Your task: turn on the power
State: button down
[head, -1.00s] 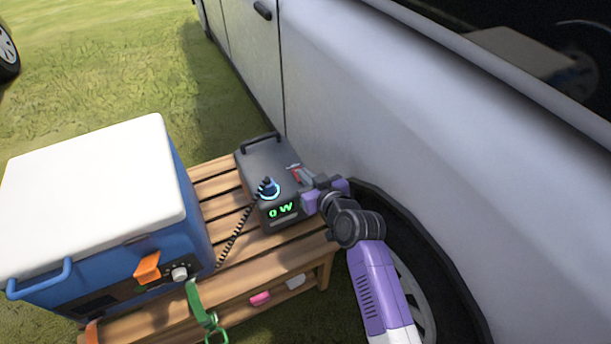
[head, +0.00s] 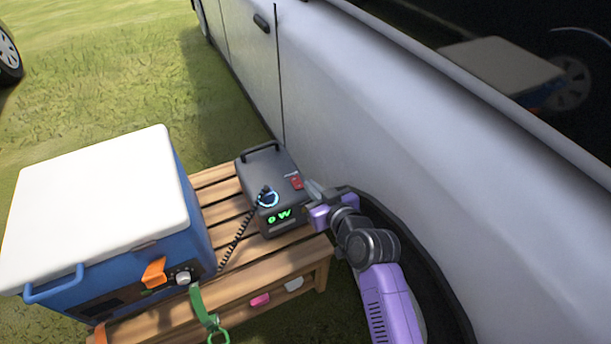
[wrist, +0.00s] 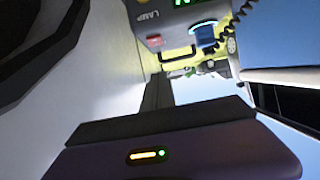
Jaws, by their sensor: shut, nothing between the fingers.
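A dark grey power box (head: 268,165) with a carry handle stands on the slatted wooden table, beside the car. Its front display (head: 279,216) glows green and reads "0 W". A red switch (head: 297,182) sits on its top near the right edge; it also shows in the wrist view (wrist: 154,41), near a "LAMP" label. A plug (head: 266,197) with a glowing blue ring and a coiled black cord is on the box. My gripper (head: 311,187) is shut and empty, just right of the red switch and seemingly apart from it. Its dark fingers show in the wrist view (wrist: 158,92).
A blue cooler (head: 188,225) with a white lid, orange latch and knob fills the left of the wooden table (head: 215,176). A green strap (head: 205,310) hangs at the front. The silver car (head: 400,130) stands close on the right. Grass lies open behind.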

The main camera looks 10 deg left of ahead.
jog(key=shift+s+d+r, duration=0.15)
jog(key=shift+s+d, duration=0.55)
jog(key=shift+s, duration=0.3)
jog(key=shift+s+d+r, duration=0.1)
jog(key=shift+s+d, duration=0.55)
jog(key=shift+s, duration=0.3)
